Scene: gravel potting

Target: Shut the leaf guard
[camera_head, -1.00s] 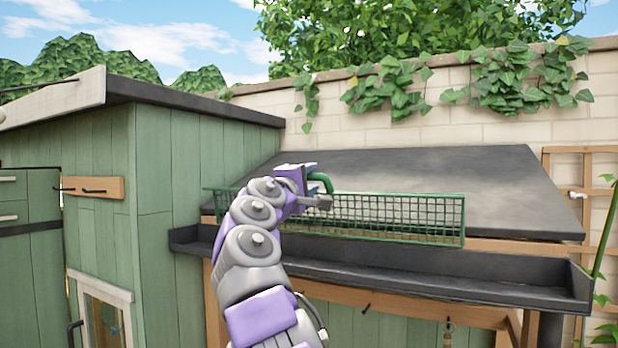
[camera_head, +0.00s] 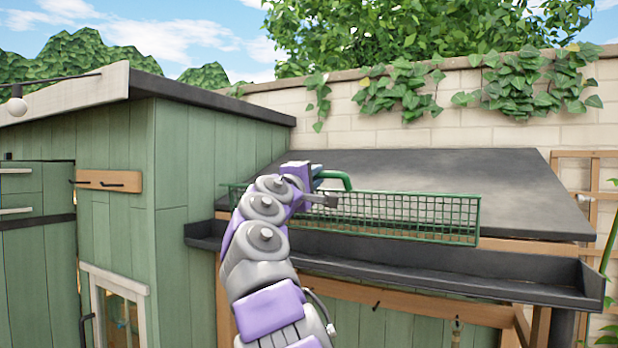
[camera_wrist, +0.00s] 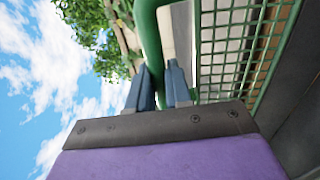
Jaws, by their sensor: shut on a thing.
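The leaf guard (camera_head: 415,215) is a long green wire-mesh panel. It stands raised along the lower edge of the dark roof, above the black gutter. Its green handle (camera_head: 336,179) curves up from the top edge. My gripper (camera_head: 316,180) is at this handle, in front of the roof, and is partly hidden by my arm. In the wrist view, the two blue-grey fingers of my gripper (camera_wrist: 160,78) are closed around the green handle (camera_wrist: 149,38). The mesh of the guard (camera_wrist: 235,50) shows at the right there.
The black gutter (camera_head: 400,264) runs below the guard. The sloping dark roof (camera_head: 440,178) lies behind it. A green shed (camera_head: 185,160) stands at the left, and a pale brick wall (camera_head: 380,130) with ivy is at the back. Open air lies above the guard.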

